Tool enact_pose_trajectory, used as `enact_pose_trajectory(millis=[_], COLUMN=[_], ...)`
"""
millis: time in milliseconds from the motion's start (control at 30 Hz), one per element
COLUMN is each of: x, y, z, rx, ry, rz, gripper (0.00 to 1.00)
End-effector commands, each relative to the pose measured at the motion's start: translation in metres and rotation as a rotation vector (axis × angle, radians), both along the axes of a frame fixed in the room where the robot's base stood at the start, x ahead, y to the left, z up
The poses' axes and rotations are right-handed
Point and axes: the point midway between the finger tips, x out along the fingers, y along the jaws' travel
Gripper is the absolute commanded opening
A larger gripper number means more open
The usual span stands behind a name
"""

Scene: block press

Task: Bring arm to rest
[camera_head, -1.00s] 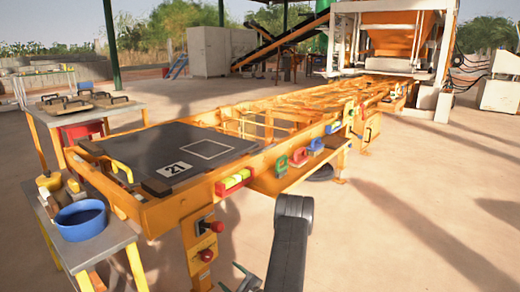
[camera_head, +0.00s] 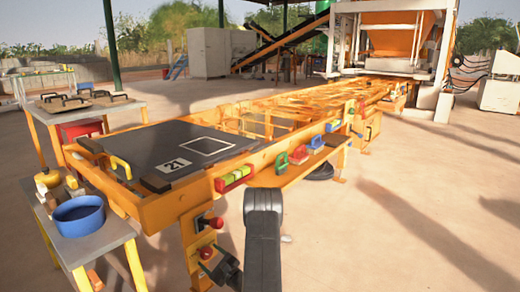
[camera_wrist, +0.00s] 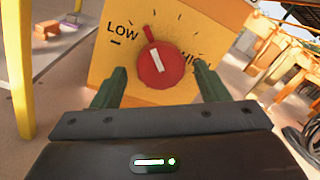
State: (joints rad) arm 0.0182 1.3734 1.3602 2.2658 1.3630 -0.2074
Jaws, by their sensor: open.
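My gripper (camera_wrist: 158,84) is open in the wrist view, its two dark green fingers apart with nothing held between them. A red dial knob (camera_wrist: 160,64) with a white bar sits on a yellow panel (camera_wrist: 205,25) just beyond the fingertips. The word LOW is at its upper left, and the label at its right is partly hidden by a finger. The red pointer tab leans up and slightly left. I cannot tell whether the fingers touch the knob. In the head view, my gripper (camera_head: 221,268) is at the lower middle, beside the lower red knob (camera_head: 206,253) on the frame's post.
The orange conveyor frame (camera_head: 290,150) runs back to the press (camera_head: 400,40), with a dark plate (camera_head: 150,148) marked 21 at its near end. A side table with a blue bowl (camera_head: 78,215) stands at left. The floor at right is open.

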Motion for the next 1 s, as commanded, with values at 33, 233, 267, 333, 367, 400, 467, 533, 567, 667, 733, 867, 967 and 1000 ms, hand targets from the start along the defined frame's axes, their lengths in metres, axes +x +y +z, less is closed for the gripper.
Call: enact_pose_trajectory(millis=[33,233,267,333,367,400,467,533,567,667,733,867,967,1000], x=[0.0,-0.001,-0.001,-0.001,-0.001,-0.002,-0.002,-0.002,-0.002,-0.002,-0.003,-0.013,-0.027,-0.033], y=[0.0,0.0,0.0,0.001,0.001,0.001,0.001,0.001,0.001,0.001,0.001,-0.012,-0.027,-0.032], z=[0.006,0.007,0.007,0.007,0.007,0.007,0.007,0.007,0.007,0.007,0.007,0.004,0.004,0.004], rx=[0.027,0.136,0.151,0.186,0.202,0.223,0.252,0.288,0.303,0.354,0.388,0.42,0.42,0.419], ry=[0.035,0.176,0.195,0.239,0.26,0.286,0.326,0.372,0.391,0.454,0.5,0.541,0.539,0.537], rz=[-0.001,-0.001,-0.001,-0.001,-0.001,-0.001,-0.001,-0.001,-0.001,-0.001,-0.002,-0.005,-0.006,-0.005], gripper=[0.68,0.68,0.68,0.68,0.68,0.68,0.68,0.68,0.68,0.68,0.68,0.68,0.68,0.68])
